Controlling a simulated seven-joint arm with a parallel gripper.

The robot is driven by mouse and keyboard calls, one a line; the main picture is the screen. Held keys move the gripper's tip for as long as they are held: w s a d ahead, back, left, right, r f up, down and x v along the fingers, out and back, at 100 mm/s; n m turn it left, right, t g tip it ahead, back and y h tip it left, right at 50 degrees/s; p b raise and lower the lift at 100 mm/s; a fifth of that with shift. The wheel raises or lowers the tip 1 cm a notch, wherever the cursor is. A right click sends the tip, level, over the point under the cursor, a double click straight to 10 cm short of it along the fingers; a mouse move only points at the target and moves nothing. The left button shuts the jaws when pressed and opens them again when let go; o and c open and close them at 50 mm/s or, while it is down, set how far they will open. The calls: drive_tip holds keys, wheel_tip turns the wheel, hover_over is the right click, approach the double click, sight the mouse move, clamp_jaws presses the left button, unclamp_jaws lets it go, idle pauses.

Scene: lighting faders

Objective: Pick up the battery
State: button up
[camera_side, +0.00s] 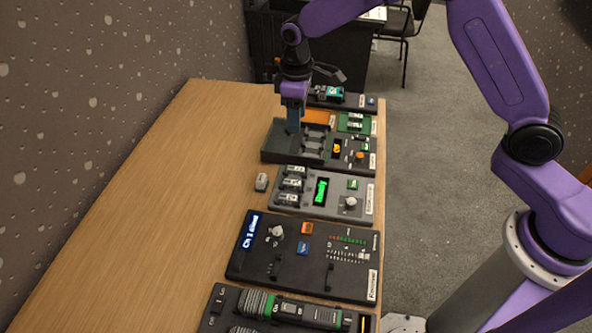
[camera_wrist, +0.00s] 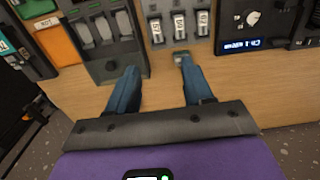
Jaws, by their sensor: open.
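My gripper (camera_side: 293,122) points down over the left end of a dark console with grey levers. In the wrist view my gripper (camera_wrist: 158,68) shows two blue fingers apart, with bare wood and nothing held between them. No thing is clearly recognisable as the battery. A small loose grey block with a pale top (camera_side: 261,181) stands on the table left of the light grey panel; I cannot tell whether it is the battery. In the wrist view a small grey block (camera_wrist: 182,57) shows by the right fingertip, partly hidden by it.
Several consoles line the right side of the wooden table (camera_side: 170,190): the dark lever console (camera_side: 280,150), the light grey "Ready" panel (camera_side: 335,205), a dark mixer (camera_side: 300,262) and a front unit (camera_side: 230,310). An orange block (camera_side: 315,117) is near my gripper. The table's left side is clear.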

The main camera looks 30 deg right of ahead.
hover_over(296, 168)
drive_tip(key=f, duration=1.2)
drive_tip(key=shift+s+a+f, duration=0.1)
drive_tip(key=shift+s+f, duration=0.1)
drive_tip(key=shift+f, duration=0.05)
drive_tip(key=shift+w+f, duration=0.2)
drive_tip(key=shift+f, duration=2.35)
clamp_jaws()
